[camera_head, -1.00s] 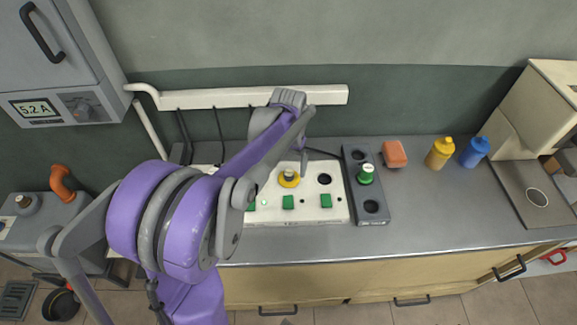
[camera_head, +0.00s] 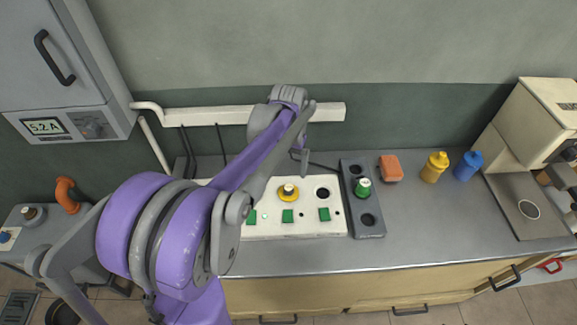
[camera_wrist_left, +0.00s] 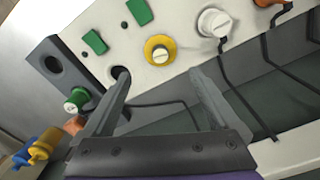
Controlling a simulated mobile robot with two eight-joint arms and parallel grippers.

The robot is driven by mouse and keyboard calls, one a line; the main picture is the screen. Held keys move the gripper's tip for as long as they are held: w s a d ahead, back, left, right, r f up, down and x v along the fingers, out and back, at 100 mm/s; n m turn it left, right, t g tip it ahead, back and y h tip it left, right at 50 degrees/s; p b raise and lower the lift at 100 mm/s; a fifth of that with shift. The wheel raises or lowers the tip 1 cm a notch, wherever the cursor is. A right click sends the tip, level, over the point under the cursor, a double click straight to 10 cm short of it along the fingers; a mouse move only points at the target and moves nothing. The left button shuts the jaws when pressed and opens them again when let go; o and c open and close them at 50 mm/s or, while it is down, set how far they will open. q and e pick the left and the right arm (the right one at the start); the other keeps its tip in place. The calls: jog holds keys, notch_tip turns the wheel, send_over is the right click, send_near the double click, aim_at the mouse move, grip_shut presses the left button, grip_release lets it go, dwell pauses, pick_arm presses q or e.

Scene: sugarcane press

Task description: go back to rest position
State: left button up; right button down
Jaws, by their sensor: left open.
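My left arm comes in from the left, purple and grey, and reaches over the white control panel (camera_head: 300,226) on the counter. My left gripper (camera_head: 300,157) hangs above the panel's back edge near the yellow-ringed knob (camera_head: 288,191). In the left wrist view its two grey fingers (camera_wrist_left: 158,74) are spread wide with nothing between the tips. The yellow-ringed knob (camera_wrist_left: 160,50) appears there beyond the fingertips. The arm hides the left part of the panel in the head view. My right gripper is not in view.
A grey block with holes (camera_head: 368,226) holds a green knob (camera_head: 363,188). An orange block (camera_head: 390,168), yellow bottle (camera_head: 434,167) and blue bottle (camera_head: 468,165) stand to its right. A beige machine (camera_head: 535,115) is at far right. A grey cabinet (camera_head: 75,85) hangs upper left.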

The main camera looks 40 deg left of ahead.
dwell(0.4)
pick_arm(q)
jog(key=s+d+f+m+t, duration=0.1)
jog(key=s+d+m+t, duration=0.2)
jog(key=s+d, duration=1.1)
jog(key=d+t, duration=0.2)
jog(key=shift+f+t, duration=0.15)
jog(key=shift+t, duration=0.25)
